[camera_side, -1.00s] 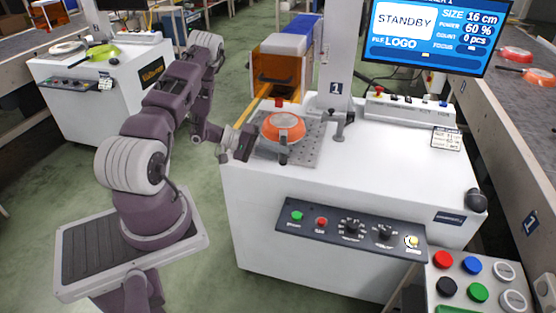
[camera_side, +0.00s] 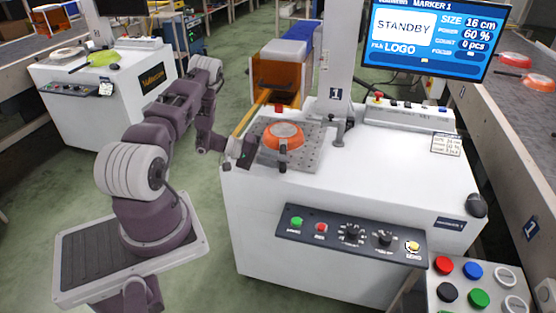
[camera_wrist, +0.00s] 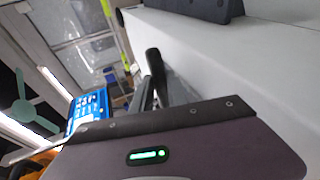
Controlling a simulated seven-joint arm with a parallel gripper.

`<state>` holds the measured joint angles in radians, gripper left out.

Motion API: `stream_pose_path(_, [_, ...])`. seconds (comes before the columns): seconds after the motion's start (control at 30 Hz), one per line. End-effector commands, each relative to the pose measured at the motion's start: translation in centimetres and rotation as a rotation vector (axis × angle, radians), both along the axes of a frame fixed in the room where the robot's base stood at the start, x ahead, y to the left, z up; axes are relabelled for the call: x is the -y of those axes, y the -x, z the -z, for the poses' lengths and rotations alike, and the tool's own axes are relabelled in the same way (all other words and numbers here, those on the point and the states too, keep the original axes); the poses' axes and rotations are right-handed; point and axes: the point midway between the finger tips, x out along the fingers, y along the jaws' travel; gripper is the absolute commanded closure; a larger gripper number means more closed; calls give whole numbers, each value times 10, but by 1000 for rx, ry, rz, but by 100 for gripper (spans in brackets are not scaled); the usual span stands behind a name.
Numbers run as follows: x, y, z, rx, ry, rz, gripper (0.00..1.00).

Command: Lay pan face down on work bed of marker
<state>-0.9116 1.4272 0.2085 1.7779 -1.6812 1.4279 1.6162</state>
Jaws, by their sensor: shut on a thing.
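The orange pan (camera_side: 283,136) is at the work bed (camera_side: 306,158), a grey perforated plate on the marker, in the side view. Its pale round underside faces up and its dark handle (camera_side: 283,158) points toward the front of the marker. I cannot tell whether the rim touches the bed. My gripper (camera_side: 247,151) is low at the left edge of the bed, beside the pan, shut on the pan; its fingertips are hard to make out. In the wrist view a dark rounded bar (camera_wrist: 154,66), perhaps the handle, stands beyond my purple gripper housing.
The marker's grey column (camera_side: 338,65) rises behind the bed, with a black clamp (camera_side: 340,131) beside it. The screen (camera_side: 425,38) reads STANDBY. An orange bin (camera_side: 275,80) stands behind left. The white tabletop (camera_side: 390,160) right of the bed is clear. Other pans (camera_side: 515,60) lie on the right conveyor.

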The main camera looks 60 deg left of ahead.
Motion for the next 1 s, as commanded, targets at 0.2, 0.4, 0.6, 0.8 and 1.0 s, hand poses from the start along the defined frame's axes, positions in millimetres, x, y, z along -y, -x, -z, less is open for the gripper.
stream_pose_path(0.2, [0,0,0,3,-2,0,100])
stream_pose_path(0.4, [-1,0,2,3,-1,0,100])
stream_pose_path(0.6, [0,0,3,2,-1,0,100])
stream_pose_path(0.8, [0,0,3,0,-1,0,56])
stream_pose_path(1.0, [0,1,4,-3,1,0,56])
